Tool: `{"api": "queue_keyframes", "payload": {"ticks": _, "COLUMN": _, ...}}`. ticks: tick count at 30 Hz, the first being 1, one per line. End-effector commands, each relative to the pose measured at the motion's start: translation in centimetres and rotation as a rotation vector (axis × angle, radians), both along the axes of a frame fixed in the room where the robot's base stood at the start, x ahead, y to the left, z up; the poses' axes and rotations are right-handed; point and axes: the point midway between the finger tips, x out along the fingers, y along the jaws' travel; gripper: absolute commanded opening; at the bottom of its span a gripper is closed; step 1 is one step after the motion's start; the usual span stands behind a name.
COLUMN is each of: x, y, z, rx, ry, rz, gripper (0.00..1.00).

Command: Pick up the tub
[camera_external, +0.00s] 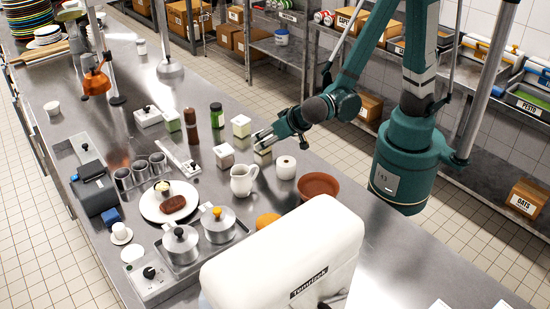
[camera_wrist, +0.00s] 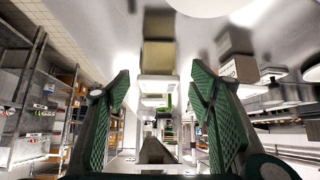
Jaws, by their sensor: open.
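Several small square tubs with pale tops stand on the steel counter (camera_external: 340,225). The nearest tub (camera_external: 263,157) stands just below and in front of my gripper (camera_external: 260,137). Another tub (camera_external: 224,155) stands to its left, and a third tub (camera_external: 241,126) stands farther back. Which one the task means is not clear. In the wrist view, a boxy tub with an olive-tan face (camera_wrist: 157,55) shows in the gap between my two spread green-padded fingers (camera_wrist: 160,88). The fingers look open and empty. Whether they touch the nearest tub cannot be told.
A white round canister (camera_external: 286,167), white jug (camera_external: 243,180) and terracotta bowl (camera_external: 318,185) stand close by in front. A brown bottle (camera_external: 190,126) and a dark-lidded jar (camera_external: 217,115) stand to the left. A large white appliance (camera_external: 290,255) fills the near counter.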

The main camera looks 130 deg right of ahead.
Motion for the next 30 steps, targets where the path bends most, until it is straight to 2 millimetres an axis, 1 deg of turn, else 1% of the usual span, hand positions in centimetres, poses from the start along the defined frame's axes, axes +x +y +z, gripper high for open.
{"api": "queue_keyframes", "payload": {"ticks": 11, "x": 0.0, "y": -0.2, "z": -0.2, "rx": 0.0, "ry": 0.0, "rz": 0.0, "gripper": 0.54}}
{"api": "queue_keyframes", "payload": {"ticks": 14, "x": 0.0, "y": -0.7, "z": -0.7, "rx": 0.0, "ry": 0.0, "rz": 0.0, "gripper": 0.54}}
{"api": "queue_keyframes", "payload": {"ticks": 24, "x": 0.0, "y": -3.0, "z": -3.3, "rx": 0.0, "ry": 0.0, "rz": -0.001, "gripper": 0.54}}
{"api": "queue_keyframes", "payload": {"ticks": 30, "x": 0.1, "y": -3.6, "z": -3.8, "rx": 0.0, "ry": 0.0, "rz": 0.001, "gripper": 0.54}}
